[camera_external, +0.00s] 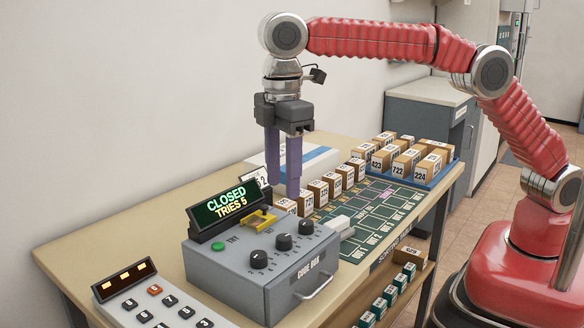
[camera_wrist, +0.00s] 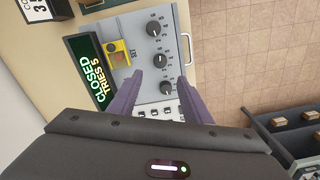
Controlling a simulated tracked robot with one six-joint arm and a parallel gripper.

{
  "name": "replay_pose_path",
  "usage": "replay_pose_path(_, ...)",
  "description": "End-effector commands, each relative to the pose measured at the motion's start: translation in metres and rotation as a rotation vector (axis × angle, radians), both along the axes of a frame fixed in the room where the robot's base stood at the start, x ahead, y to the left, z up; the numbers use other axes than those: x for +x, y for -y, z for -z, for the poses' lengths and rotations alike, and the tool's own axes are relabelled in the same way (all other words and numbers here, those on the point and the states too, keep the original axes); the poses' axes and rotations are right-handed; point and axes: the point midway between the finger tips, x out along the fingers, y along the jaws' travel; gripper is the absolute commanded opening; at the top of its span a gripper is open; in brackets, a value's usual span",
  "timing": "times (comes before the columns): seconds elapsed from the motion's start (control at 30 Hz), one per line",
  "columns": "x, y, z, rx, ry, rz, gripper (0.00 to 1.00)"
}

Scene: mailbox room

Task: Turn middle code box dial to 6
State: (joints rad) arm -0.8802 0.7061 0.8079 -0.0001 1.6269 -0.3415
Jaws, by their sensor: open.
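The grey code box (camera_external: 300,279) stands on the table's near part, with three black dials on its sloped top. The middle dial (camera_external: 283,242) sits between the near dial (camera_external: 259,258) and the far dial (camera_external: 306,227). It also shows in the wrist view (camera_wrist: 159,61), just beyond the fingertips; its setting is too small to read. A display (camera_external: 229,205) behind the dials reads "CLOSED TRIES 5". My gripper (camera_external: 283,189) points down with purple fingers apart and empty, above the box's rear area and clear of the dials. The fingers also show in the wrist view (camera_wrist: 146,79).
A yellow part (camera_external: 262,219) and green button (camera_external: 217,246) are on the box top. A keypad (camera_external: 150,300) stands at the near left. Numbered parcels (camera_external: 318,192) line the green mat (camera_external: 372,212). A blue tray (camera_external: 432,182) holds more parcels at the far end.

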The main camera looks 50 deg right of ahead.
Motion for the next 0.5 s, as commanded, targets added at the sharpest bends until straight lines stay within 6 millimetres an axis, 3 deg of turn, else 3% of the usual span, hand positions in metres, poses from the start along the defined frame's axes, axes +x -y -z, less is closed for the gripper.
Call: replay_pose_path(0.5,-0.001,0.001,0.074,-0.002,-0.002,0.0,0.45)
